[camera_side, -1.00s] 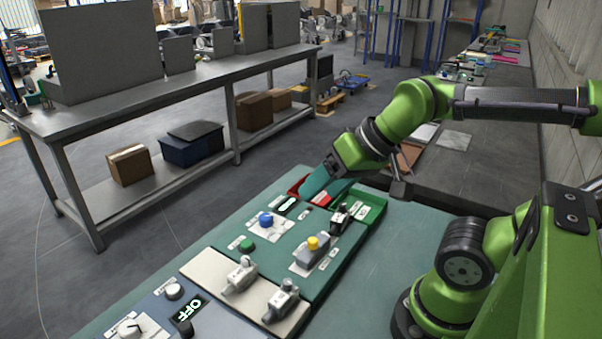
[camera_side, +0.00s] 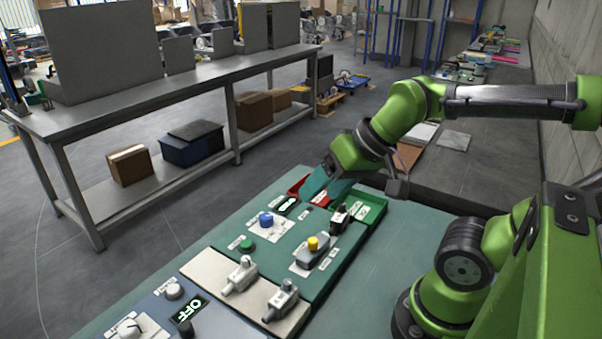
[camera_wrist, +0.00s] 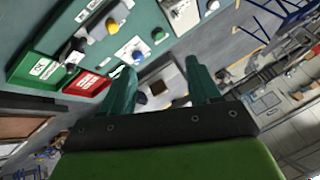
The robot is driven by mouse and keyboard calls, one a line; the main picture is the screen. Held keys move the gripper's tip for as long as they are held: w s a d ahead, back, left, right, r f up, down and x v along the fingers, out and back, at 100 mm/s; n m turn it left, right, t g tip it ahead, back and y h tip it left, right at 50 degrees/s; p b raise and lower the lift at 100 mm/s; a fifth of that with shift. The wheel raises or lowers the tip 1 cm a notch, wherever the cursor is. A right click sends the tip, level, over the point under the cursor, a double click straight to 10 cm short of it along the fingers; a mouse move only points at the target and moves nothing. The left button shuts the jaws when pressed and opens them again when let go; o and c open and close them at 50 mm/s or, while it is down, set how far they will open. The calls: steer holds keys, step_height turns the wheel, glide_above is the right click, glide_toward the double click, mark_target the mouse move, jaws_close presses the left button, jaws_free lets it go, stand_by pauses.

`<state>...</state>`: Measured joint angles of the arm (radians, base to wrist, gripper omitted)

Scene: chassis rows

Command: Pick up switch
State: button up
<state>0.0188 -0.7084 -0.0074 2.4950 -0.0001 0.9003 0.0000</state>
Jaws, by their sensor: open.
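Several switch-like parts stand on the panels, and I cannot tell which one is the switch named. A dark switch (camera_side: 338,218) with a light part stands at the green panel's far right, beside the green tray; it also shows in the wrist view (camera_wrist: 71,57). Two grey lever switches stand on the cream panel, one at left (camera_side: 240,277) and one at right (camera_side: 283,298). My gripper (camera_side: 313,187) is over the red tray at the panel's far end, beyond the dark switch. In the wrist view, its teal fingers (camera_wrist: 160,88) are apart with nothing between them.
The red tray (camera_side: 320,199) and green tray (camera_side: 372,210) lie at the far end. A blue button (camera_side: 266,219), green button (camera_side: 247,245) and yellow button (camera_side: 313,242) stand on the green panel. Bare bench (camera_side: 385,260) lies to the right.

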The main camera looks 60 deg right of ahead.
steer(key=w+d+f+m+g+h, duration=0.1)
steer(key=w+d+f+m+g, duration=0.15)
steer(key=w+d+m, duration=0.4)
steer(key=m+g, duration=0.4)
steer(key=m, duration=0.2)
glide_above(343, 205)
steer(key=shift+h, duration=0.4)
step_height(343, 205, down, 17)
steer(key=shift+r, duration=0.15)
steer(key=shift+d, duration=0.1)
jaws_close()
